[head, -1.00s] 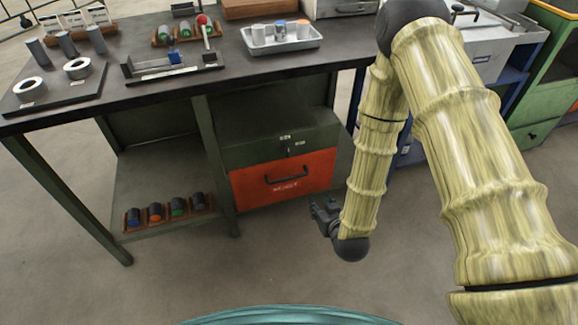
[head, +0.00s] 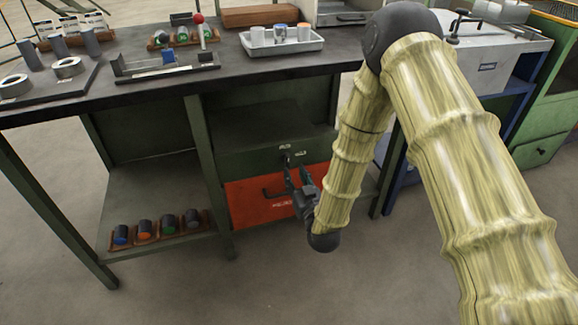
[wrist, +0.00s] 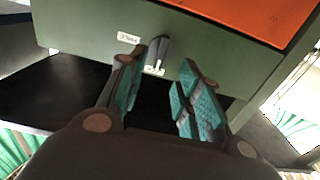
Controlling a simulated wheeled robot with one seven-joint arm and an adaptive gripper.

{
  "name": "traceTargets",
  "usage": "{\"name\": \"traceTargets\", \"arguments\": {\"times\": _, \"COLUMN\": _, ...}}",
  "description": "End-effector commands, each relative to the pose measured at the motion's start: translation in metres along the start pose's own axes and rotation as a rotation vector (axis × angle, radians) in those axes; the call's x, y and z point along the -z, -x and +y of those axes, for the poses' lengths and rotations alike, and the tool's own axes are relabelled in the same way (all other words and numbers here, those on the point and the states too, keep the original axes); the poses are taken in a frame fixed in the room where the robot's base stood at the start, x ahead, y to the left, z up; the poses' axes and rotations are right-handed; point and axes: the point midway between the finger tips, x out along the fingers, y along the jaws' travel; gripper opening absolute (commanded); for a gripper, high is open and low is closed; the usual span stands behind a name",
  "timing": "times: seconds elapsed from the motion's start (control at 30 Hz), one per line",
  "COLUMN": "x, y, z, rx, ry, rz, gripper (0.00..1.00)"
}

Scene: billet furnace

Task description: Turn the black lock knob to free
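The black lock knob (wrist: 158,50) is on the green drawer front (wrist: 90,22), between two small white labels; their text is too small to read surely. In the head view the knob (head: 287,160) is small and partly hidden by my gripper. My gripper (head: 298,176) is in front of the cabinet, just below the knob. In the wrist view my gripper (wrist: 156,68) is open, its teal-padded fingers apart with nothing held. The knob shows between the fingertips, nearer the left finger. I cannot tell whether it is touched.
The red drawer (head: 250,203) with a dark handle is below the green one, close to my gripper. The dark worktop (head: 215,85) above carries a grey tray (head: 315,46) with cylinders and a fixture. A lower shelf (head: 160,190) is at left. The floor in front is clear.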

Motion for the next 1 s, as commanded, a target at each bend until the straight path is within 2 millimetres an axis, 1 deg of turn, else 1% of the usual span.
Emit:
{"name": "traceTargets", "arguments": {"times": 0.03, "x": -0.001, "y": -0.009, "z": 0.000, "rx": 0.000, "ry": 0.000, "rz": 0.003, "gripper": 0.34}}
{"name": "traceTargets", "arguments": {"times": 0.2, "x": -0.002, "y": -0.036, "z": 0.000, "rx": 0.000, "ry": 0.000, "rz": 0.002, "gripper": 0.34}}
{"name": "traceTargets", "arguments": {"times": 0.4, "x": -0.002, "y": -0.059, "z": 0.000, "rx": 0.001, "ry": 0.000, "rz": 0.000, "gripper": 0.34}}
{"name": "traceTargets", "arguments": {"times": 0.6, "x": -0.001, "y": -0.068, "z": 0.000, "rx": 0.001, "ry": -0.001, "rz": -0.001, "gripper": 0.34}}
{"name": "traceTargets", "arguments": {"times": 0.87, "x": -0.001, "y": -0.068, "z": 0.000, "rx": 0.000, "ry": -0.001, "rz": -0.002, "gripper": 0.34}}
{"name": "traceTargets", "arguments": {"times": 0.97, "x": -0.001, "y": -0.068, "z": 0.000, "rx": 0.000, "ry": -0.001, "rz": -0.002, "gripper": 0.18}}
{"name": "traceTargets", "arguments": {"times": 1.0, "x": -0.001, "y": -0.068, "z": 0.000, "rx": 0.000, "ry": -0.001, "rz": -0.002, "gripper": 0.10}}
